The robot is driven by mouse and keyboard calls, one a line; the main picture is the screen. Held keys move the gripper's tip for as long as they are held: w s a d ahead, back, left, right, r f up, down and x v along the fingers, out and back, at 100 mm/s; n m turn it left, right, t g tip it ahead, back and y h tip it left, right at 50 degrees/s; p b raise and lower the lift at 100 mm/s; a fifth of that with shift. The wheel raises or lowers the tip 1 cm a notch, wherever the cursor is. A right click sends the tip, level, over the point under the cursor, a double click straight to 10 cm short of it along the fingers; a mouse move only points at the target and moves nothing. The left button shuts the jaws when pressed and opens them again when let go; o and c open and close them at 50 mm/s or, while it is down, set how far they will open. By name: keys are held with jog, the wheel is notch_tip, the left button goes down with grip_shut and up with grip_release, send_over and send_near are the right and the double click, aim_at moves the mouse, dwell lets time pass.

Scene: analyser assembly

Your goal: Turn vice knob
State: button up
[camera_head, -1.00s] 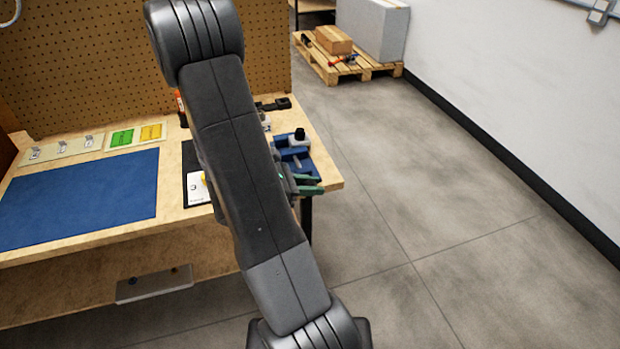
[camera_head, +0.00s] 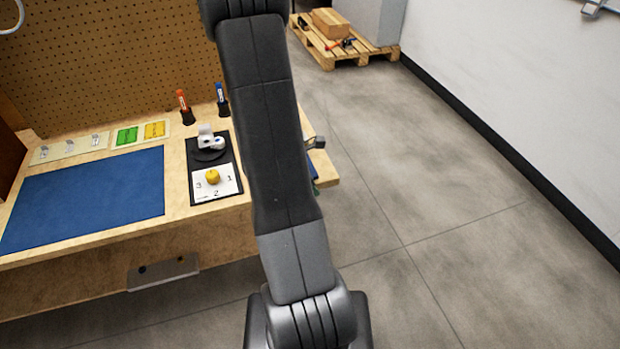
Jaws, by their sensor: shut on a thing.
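The vice is hidden behind my arm, which crosses the head view from top to bottom. Its knob cannot be seen. My gripper's fingers are also hidden behind the arm, so I cannot see what lies between them. A small grey part (camera_head: 315,143) juts out past the right side of the arm, above the table's right end. I cannot tell whether it belongs to my wrist or to something on the table.
A pegboard (camera_head: 120,60) stands behind. Floor to the right is clear.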

jog(key=shift+y, duration=0.3)
jog(key=o, duration=0.7)
jog(key=p+v, duration=0.3)
jog(key=v, duration=1)
jog(key=shift+a+r, duration=0.15)
jog(key=shift+r, duration=0.2)
